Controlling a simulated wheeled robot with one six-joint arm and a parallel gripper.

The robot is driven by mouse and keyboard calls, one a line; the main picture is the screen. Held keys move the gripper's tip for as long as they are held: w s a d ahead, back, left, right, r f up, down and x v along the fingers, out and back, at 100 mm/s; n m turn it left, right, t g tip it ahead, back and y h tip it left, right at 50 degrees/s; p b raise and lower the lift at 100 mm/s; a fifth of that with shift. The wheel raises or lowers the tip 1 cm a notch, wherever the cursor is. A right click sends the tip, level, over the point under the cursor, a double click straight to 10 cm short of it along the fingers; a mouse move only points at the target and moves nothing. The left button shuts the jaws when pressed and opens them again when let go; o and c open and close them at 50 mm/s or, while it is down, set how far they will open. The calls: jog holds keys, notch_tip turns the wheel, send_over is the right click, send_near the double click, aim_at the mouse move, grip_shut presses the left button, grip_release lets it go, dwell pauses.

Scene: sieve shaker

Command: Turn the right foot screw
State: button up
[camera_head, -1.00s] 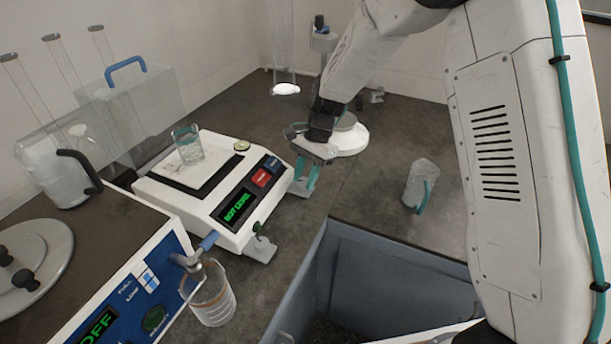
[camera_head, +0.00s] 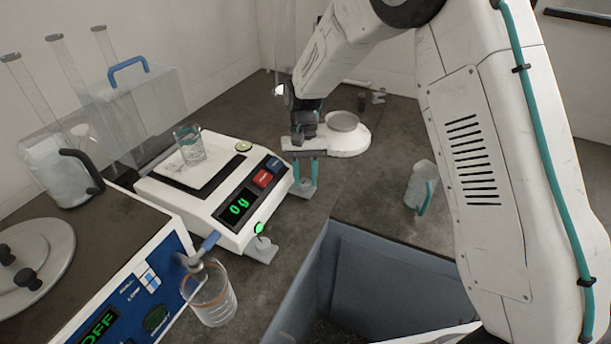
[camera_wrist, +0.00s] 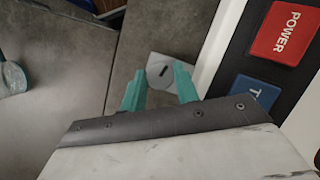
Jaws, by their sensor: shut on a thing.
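The white balance (camera_head: 228,222) stands on the dark bench, with its green display (camera_head: 239,207) reading "0 g". A bubble level (camera_head: 243,146) sits at its back corner. My gripper (camera_head: 305,184) points down at the balance's right side, its teal fingers shut on the right foot screw. The grey foot plate (camera_head: 303,194) shows below them. In the wrist view the gripper (camera_wrist: 158,88) straddles the foot screw, and a dark slot shows on the pale plate (camera_wrist: 158,66). The screw itself is mostly hidden.
A glass beaker (camera_head: 190,152) stands on the balance pan. Another beaker (camera_head: 212,302) stands under the spout of the blue-fronted unit (camera_head: 155,290). A clear jug (camera_head: 420,183) stands right of my gripper. A grey open bin (camera_head: 385,270) lies in front.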

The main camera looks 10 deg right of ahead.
jog(key=shift+w+n, duration=0.1)
jog(key=shift+n, duration=0.4)
jog(key=o, duration=1)
jog(key=shift+c, duration=0.2)
jog(key=v, duration=0.8)
jog(key=shift+a, duration=0.15)
jog(key=shift+f, duration=0.1)
